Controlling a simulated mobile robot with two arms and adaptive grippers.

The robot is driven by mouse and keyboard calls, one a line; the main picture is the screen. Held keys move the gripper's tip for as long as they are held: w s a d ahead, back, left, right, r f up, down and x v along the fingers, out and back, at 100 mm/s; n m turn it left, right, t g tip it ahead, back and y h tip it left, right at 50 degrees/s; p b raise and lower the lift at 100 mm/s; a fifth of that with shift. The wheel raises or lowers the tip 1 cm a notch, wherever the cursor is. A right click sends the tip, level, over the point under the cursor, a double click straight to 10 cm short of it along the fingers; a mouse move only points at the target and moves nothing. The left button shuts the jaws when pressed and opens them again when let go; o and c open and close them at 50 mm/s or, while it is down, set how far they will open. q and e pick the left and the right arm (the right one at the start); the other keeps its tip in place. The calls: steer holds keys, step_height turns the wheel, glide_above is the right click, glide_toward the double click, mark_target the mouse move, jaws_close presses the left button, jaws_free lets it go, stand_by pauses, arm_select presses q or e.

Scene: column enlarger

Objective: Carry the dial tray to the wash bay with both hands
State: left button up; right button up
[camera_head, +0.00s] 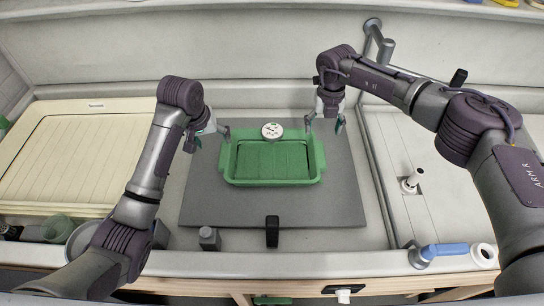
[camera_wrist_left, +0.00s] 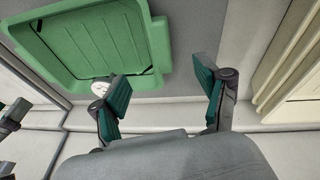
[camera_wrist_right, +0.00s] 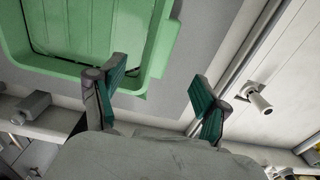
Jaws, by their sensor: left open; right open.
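The green dial tray (camera_head: 232,178) lies flat on a grey mat (camera_head: 340,205) in the middle of the head view. A round white dial (camera_head: 272,131) sits at its back rim. My left gripper (camera_head: 207,138) is open and empty by the tray's back left corner; the left wrist view shows the tray's side (camera_wrist_left: 158,45) ahead of the gap between its fingers (camera_wrist_left: 160,88). My right gripper (camera_head: 324,124) is open and empty by the back right corner; the right wrist view shows the tray's other side (camera_wrist_right: 160,45) ahead of its fingers (camera_wrist_right: 160,85). Neither visibly touches the tray.
A cream ribbed board (camera_head: 70,155) lies at the left. A pale panel with a white fitting (camera_head: 411,183) is at the right, behind a metal rail (camera_head: 378,170). A black block (camera_head: 272,230) and a grey block (camera_head: 209,238) stand at the front. A blue-handled item (camera_head: 445,250) lies front right.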

mark_target(224, 156)
arm_select(q)
steer(key=x, duration=1.2)
steer(key=shift+w+f, duration=0.15)
steer(key=shift+f, duration=0.25)
arm_select(e)
step_height(224, 156, down, 13)
steer(key=shift+r, duration=0.1)
arm_select(q)
jaws_close()
arm_select(e)
jaws_close()
